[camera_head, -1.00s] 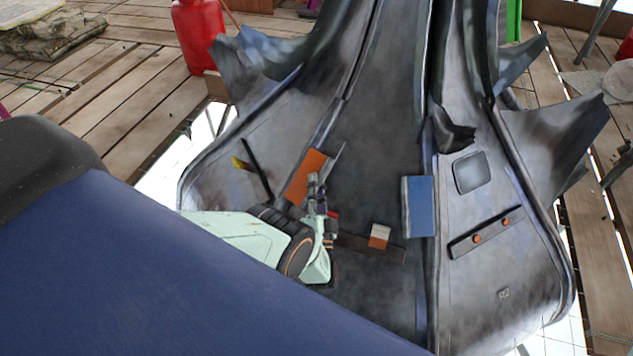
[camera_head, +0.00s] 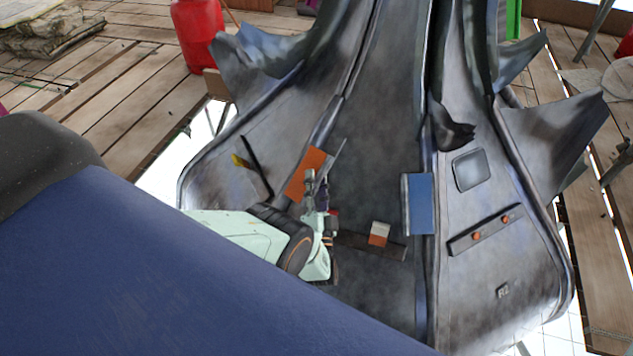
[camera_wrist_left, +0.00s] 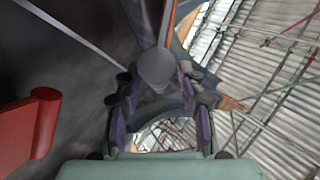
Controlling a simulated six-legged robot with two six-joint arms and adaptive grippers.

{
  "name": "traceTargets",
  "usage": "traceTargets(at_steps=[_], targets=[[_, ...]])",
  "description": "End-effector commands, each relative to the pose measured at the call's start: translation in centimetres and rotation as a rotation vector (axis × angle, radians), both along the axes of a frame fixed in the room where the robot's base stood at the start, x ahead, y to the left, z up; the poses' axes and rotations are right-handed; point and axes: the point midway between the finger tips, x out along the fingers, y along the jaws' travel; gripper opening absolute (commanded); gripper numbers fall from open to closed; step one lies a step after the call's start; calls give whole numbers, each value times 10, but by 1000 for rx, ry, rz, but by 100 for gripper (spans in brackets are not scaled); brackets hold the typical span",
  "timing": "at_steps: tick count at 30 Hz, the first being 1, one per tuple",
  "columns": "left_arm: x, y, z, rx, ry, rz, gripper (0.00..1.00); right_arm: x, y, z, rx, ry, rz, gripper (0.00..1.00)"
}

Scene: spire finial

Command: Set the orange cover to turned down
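The orange cover (camera_head: 306,170) is a flat panel on the left part of the dark grey spire (camera_head: 385,100), beside a thin grey edge. My left gripper (camera_head: 314,183) is at the cover's lower right end and hides part of it. In the left wrist view, the gripper's two fingers (camera_wrist_left: 158,92) stand apart. A rounded grey piece (camera_wrist_left: 155,68) shows between or just beyond them; contact cannot be told. A narrow orange edge (camera_wrist_left: 168,22) rises beyond that piece, probably the cover seen edge-on. My right gripper is not in view.
A blue panel (camera_head: 419,204) stands right of the gripper. An orange and white block (camera_head: 379,234) sits on a dark strip below it. A bar with orange buttons (camera_head: 485,231) is farther right.

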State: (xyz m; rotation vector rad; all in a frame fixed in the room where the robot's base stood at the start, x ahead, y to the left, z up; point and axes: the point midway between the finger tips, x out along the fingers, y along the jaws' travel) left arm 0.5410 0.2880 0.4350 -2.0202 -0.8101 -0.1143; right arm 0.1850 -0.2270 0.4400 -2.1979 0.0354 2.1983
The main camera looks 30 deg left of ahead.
Motion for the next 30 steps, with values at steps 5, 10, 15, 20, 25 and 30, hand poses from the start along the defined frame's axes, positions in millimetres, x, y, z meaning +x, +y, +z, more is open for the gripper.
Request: traceTargets(at_steps=[5, 10, 15, 20, 25, 30], targets=[[0, 0, 2, 1, 0, 0, 39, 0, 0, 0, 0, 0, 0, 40], [2, 0, 11, -1, 1, 0, 39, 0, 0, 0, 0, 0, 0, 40], [1, 0, 23, 0, 0, 0, 39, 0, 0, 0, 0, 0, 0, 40], [2, 0, 37, 1, -4, 0, 39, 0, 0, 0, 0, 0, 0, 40], [1, 0, 54, 2, -5, 1, 39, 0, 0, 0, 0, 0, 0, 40], [2, 0, 74, 2, -7, 0, 39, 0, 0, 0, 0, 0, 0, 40]])
